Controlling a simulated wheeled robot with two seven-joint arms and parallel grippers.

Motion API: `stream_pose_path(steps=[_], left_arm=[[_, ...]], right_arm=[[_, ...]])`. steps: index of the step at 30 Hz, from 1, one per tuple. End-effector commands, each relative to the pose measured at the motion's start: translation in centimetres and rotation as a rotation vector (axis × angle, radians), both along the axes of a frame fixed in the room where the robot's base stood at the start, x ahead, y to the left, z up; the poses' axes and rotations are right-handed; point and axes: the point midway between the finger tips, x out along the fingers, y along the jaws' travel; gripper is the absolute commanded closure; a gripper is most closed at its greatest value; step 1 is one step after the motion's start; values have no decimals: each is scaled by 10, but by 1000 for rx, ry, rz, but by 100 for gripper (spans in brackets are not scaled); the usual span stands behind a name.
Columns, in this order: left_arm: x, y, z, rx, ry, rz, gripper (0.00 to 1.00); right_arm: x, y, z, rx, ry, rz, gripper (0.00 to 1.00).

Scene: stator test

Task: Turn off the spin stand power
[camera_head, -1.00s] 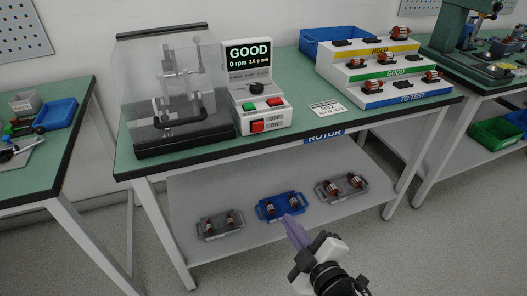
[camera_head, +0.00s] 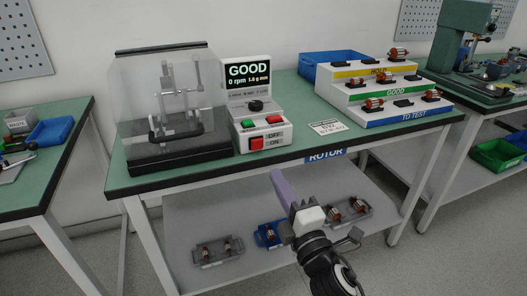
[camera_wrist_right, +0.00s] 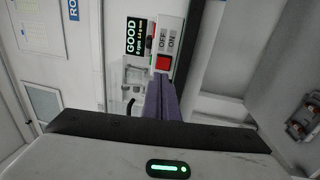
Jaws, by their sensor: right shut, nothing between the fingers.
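The spin stand's white control box (camera_head: 262,118) stands on the green bench, its screen (camera_head: 248,74) reading GOOD and 0 rpm. The red power switch (camera_head: 256,145) is low on its front, beside OFF and ON labels; it also shows in the right wrist view (camera_wrist_right: 163,62). Above are a green button (camera_head: 247,124), a red button (camera_head: 273,119) and a black knob (camera_head: 256,105). My right gripper (camera_head: 278,174) is shut and empty, its purple fingers pointing up below the bench's front edge, apart from the switch. In the wrist view its fingertips (camera_wrist_right: 158,80) appear just below the switch. My left gripper is out of view.
A clear guarded spin chamber (camera_head: 170,105) stands left of the box. A card (camera_head: 326,127) and a stepped rotor rack (camera_head: 380,90) are to the right. The bench's dark front edge (camera_head: 220,168) lies near my right gripper. Trays with rotors sit on the lower shelf (camera_head: 190,215).

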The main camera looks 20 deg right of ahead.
Motion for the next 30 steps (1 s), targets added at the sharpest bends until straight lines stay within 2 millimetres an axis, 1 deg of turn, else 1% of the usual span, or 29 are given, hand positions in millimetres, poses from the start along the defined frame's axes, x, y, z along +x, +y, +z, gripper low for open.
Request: stream_pose_path(steps=[1,3,9,12,15,21,30], left_arm=[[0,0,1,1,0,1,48],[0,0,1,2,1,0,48],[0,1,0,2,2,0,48],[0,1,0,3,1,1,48],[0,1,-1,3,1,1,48],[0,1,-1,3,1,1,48],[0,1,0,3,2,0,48]], right_arm=[[12,0,4,-2,-3,0,100],[27,1,6,-1,-4,0,100],[67,2,12,0,-1,-1,100],[81,3,14,1,-1,-1,100],[92,3,14,2,0,0,100],[99,3,16,2,1,0,100],[99,3,16,2,2,-1,100]])
